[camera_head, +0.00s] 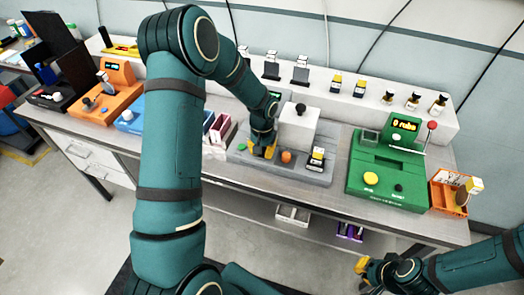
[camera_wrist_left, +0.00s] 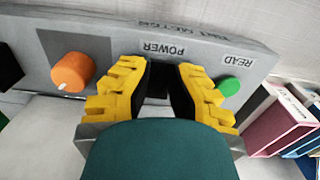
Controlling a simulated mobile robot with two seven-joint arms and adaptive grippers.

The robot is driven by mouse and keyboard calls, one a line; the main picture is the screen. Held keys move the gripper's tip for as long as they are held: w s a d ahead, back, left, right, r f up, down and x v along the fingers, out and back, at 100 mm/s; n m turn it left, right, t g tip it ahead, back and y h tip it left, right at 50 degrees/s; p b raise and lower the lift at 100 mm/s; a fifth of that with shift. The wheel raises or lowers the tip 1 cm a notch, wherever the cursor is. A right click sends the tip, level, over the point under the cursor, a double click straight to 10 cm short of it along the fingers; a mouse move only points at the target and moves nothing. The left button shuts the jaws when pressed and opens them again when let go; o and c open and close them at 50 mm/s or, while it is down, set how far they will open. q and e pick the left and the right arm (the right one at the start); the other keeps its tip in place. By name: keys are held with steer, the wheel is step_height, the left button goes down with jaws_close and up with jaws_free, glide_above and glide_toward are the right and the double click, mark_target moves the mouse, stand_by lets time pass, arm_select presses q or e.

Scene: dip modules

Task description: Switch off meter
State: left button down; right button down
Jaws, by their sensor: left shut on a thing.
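The grey meter (camera_head: 275,172) stands on the bench in the head view, with an orange knob (camera_head: 286,156), a green button (camera_head: 242,146) and a display partly behind my left arm. My left gripper (camera_head: 263,150) is down at its front panel. In the left wrist view, the yellow fingers of the left gripper (camera_wrist_left: 160,68) sit either side of a dark part below the POWER label (camera_wrist_left: 163,48). They are shut on this power switch, mostly hidden between them. The orange knob (camera_wrist_left: 72,71) and green READ button (camera_wrist_left: 228,86) lie either side. My right gripper (camera_head: 362,267) is low at the right, away from the bench.
A green machine (camera_head: 385,175) with a yellow button stands right of the meter, then an orange bin (camera_head: 449,198). Pink and blue boxes (camera_wrist_left: 280,124) stand close beside the meter. An orange device (camera_head: 118,85) is at the left. A white shelf with small modules runs behind.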

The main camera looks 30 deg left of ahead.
mark_target(265, 148)
arm_select(q)
steer(key=shift+g+p, duration=0.6)
steer(key=shift+p, duration=0.1)
steer(key=shift+f+g+h+p, duration=0.1)
steer(key=shift+g+h+p, duration=0.2)
steer(key=shift+g, duration=0.5)
steer(key=c, duration=0.7)
jaws_free()
steer(key=shift+w, duration=0.1)
steer(key=shift+c, duration=0.2)
steer(key=v, duration=1.2)
